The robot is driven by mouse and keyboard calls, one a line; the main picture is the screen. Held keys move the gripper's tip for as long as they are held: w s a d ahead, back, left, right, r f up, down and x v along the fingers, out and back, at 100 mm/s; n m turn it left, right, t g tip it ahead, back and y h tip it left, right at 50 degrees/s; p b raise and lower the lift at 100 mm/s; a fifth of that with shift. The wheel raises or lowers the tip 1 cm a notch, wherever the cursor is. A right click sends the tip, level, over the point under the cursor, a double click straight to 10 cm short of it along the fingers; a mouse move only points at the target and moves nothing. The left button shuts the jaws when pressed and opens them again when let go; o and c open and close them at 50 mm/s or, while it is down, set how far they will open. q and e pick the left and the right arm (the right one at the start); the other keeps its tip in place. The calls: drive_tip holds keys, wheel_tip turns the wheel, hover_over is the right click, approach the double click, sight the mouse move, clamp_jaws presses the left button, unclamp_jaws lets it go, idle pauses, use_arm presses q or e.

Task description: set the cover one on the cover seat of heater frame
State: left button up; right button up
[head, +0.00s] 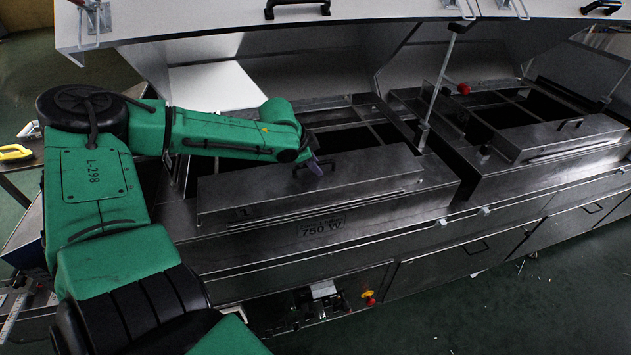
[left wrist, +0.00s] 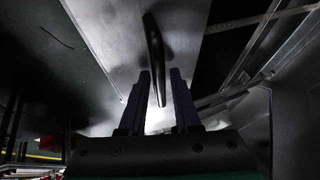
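Cover one (head: 370,174) is a long grey metal cover marked "1", with a dark bar handle on top. It lies along the front of the left heater frame (head: 196,172), above a "750 W" label; the seat itself is hidden. My left gripper (head: 315,166) is over the cover at its handle. In the left wrist view the fingers of my left gripper (left wrist: 160,88) are apart, with the dark handle (left wrist: 154,45) reaching between their tips. Contact with the handle cannot be told. My right gripper is in neither view.
A second cover (head: 558,138) with a handle lies on the neighbouring heater frame at right. Raised hood lids (head: 330,12) stand behind, with a thin upright prop (head: 435,85) between the bays. A yellow-handled object (head: 14,153) is at far left.

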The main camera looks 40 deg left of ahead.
use_arm(q)
drive_tip(key=shift+f, duration=0.1)
idle(0.3)
clamp_jaws()
idle(1.3)
